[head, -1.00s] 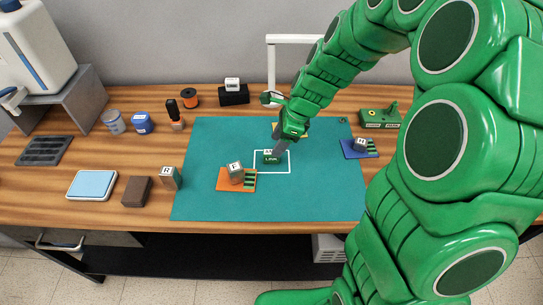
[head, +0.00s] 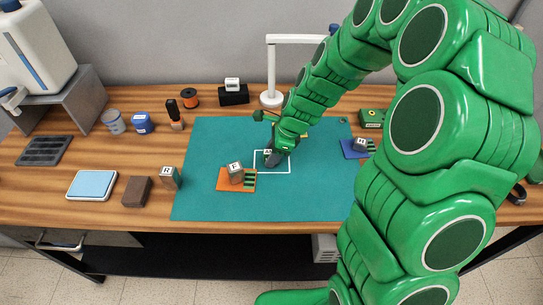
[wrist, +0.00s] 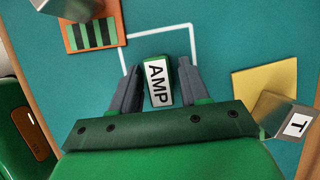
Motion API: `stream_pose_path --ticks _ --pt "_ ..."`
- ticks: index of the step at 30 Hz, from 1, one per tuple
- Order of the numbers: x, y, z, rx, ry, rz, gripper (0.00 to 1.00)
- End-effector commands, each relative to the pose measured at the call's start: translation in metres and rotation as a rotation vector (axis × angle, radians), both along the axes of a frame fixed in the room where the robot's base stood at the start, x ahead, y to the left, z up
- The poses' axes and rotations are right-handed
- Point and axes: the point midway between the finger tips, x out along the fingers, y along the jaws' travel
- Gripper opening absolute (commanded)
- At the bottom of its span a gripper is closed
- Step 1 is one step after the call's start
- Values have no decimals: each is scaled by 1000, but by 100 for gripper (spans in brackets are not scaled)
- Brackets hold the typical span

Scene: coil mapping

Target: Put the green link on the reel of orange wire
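In the wrist view a green block (wrist: 175,66) with a white face marked AMP stands between my gripper's fingers (wrist: 159,85). A green piece marked LINK lay at this spot in the earlier head picture, at the white square outline. My gripper (head: 269,160) is low over that outline on the teal mat in the head view, and hides most of the block there. The fingers are on both sides of the block, open, with thin gaps. The reel of orange wire (head: 190,97) stands on the wood at the back, left of the mat.
An orange board (head: 222,183) carries a metal cube marked F. A blue board (head: 350,151) carries another cube. A yellow pad (wrist: 264,88) and a cube marked T (wrist: 290,117) are close by my gripper. A dark-handled stamp (head: 173,110) stands near the reel.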

Motion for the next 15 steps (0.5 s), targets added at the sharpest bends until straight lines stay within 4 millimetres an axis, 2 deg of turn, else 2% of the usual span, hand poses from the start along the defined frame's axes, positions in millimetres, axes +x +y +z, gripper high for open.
stream_pose_path --ticks 1,8,15 --pt "0 0 0 0 0 0 37" --pt "0 0 0 0 0 0 2" --pt "0 0 0 0 0 0 0"
